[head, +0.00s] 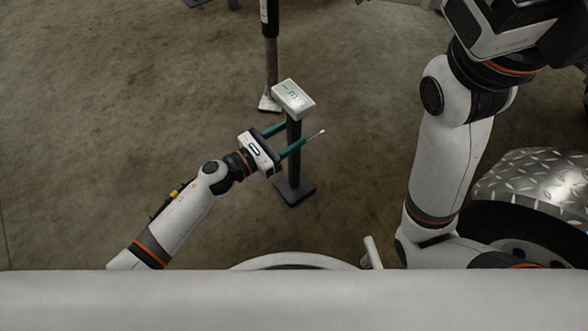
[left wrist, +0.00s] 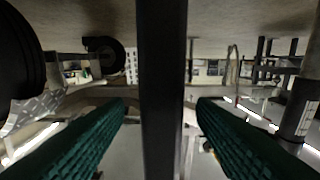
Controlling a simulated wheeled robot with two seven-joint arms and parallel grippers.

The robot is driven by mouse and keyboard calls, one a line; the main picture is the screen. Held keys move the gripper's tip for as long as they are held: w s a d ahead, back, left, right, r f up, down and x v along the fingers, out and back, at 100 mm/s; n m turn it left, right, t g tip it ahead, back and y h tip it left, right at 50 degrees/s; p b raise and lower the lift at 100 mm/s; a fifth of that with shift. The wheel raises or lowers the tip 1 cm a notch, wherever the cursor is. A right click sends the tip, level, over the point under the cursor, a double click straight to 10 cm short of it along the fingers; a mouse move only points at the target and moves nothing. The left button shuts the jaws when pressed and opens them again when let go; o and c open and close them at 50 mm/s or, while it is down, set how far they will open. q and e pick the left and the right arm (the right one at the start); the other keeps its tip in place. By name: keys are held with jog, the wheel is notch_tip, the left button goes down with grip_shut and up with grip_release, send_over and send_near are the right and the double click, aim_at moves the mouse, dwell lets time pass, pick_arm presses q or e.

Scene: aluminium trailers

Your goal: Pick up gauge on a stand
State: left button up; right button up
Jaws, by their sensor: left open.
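The gauge on a stand has a white box with a display (head: 293,98), a dark upright post (head: 294,165) and a flat dark base (head: 294,191) on the floor. My left gripper (head: 293,134) is open, with its green fingers on either side of the post below the box. In the left wrist view the dark post (left wrist: 162,80) stands between the two green fingers, with a gap on each side. A thin rod with a pale tip (head: 318,134) shows beside the post; I cannot tell what it joins. My right gripper is out of view.
Another dark upright post (head: 270,60) with a pale foot stands just behind the gauge. A metal tread-plate fender (head: 535,182) over a wheel is at the right. The brown floor (head: 120,100) on the left is clear.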

aim_at(300, 128)
pick_arm(q)
jog(key=b+x, duration=0.1)
jog(key=x, duration=0.2)
jog(key=shift+w+d+f, duration=0.15)
jog(key=shift+w+d, duration=0.05)
jog(key=shift+d, duration=0.05)
grip_shut()
dwell(1.1)
jog(key=shift+r, duration=0.3)
